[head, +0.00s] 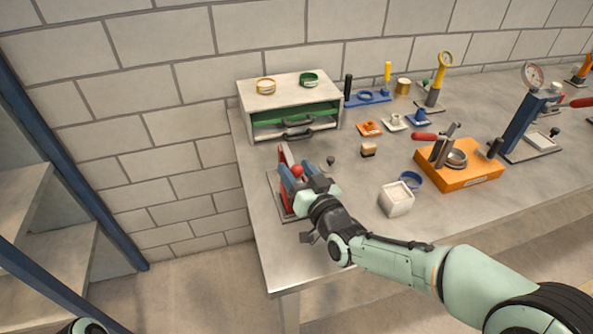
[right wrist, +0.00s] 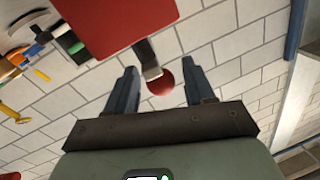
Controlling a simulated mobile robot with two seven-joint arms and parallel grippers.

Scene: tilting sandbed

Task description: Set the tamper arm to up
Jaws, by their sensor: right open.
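A red upright device (head: 284,156) stands on a grey plate near the table's left edge. It carries a short lever with a red ball knob (head: 297,170), which I take to be the tamper arm. In the right wrist view the red body (right wrist: 115,25) fills the top, and the knob (right wrist: 161,83) sticks out from it on a short dark stem. My right gripper (head: 298,174) is open, its two blue fingers on either side of the knob. In the wrist view gaps show between the knob and both fingers (right wrist: 163,80). My left gripper is out of view.
A drawer cabinet (head: 256,98) stands behind the device. To the right are a white cube container (head: 397,200), a blue ring (head: 411,180) and an orange block (head: 460,176) with a red-handled clamp. A blue press (head: 522,125) stands farther right. The front table strip is bare.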

